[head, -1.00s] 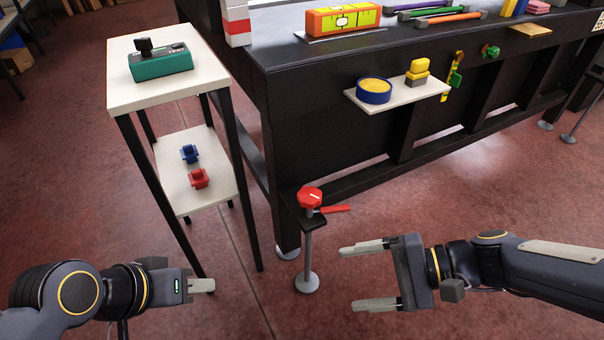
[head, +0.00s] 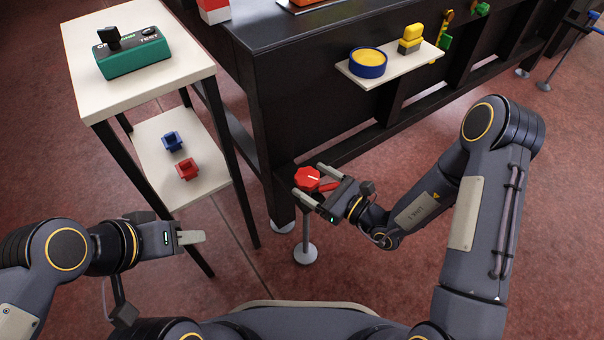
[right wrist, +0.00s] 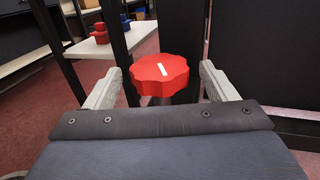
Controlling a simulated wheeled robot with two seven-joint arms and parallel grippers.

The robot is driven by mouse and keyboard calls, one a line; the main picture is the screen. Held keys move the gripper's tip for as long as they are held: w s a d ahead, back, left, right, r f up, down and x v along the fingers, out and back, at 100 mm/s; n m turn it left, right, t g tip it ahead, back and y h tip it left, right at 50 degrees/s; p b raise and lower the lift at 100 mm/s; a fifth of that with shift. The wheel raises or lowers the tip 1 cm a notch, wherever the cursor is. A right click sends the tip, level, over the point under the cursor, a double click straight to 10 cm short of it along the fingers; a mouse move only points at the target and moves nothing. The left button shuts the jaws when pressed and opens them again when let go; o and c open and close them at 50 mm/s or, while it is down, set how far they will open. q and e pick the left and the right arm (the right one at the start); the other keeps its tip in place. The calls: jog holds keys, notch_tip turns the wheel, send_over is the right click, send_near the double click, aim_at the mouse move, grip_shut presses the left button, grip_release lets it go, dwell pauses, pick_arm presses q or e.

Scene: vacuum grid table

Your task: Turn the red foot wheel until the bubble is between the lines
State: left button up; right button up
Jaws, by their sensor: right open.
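The red foot wheel (head: 307,179) sits on top of the foot post at the near corner of the black table. It has a lobed rim and a white mark on top. My right gripper (head: 312,183) is open with one finger on either side of the wheel. In the right wrist view the wheel (right wrist: 160,74) stands between the two spread fingers, with a gap visible at each side. A red lever (head: 329,187) beside the wheel is partly hidden by my gripper. My left gripper (head: 203,238) is at the lower left, away from the wheel; its finger gap cannot be made out. No bubble is visible.
The black table (head: 290,95) stands behind the wheel. A white stand (head: 190,68) at left carries a green box (head: 133,57), with blue (head: 172,141) and red (head: 187,168) pieces on its lower shelf. A small side shelf (head: 395,78) juts from the table.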

aim_at(297, 171)
jog(key=shift+b+x, duration=0.35)
jog(key=shift+x, duration=1.6)
jog(key=c, duration=1)
jog(key=shift+n+g+y, duration=0.3)
jog(key=shift+g, duration=0.1)
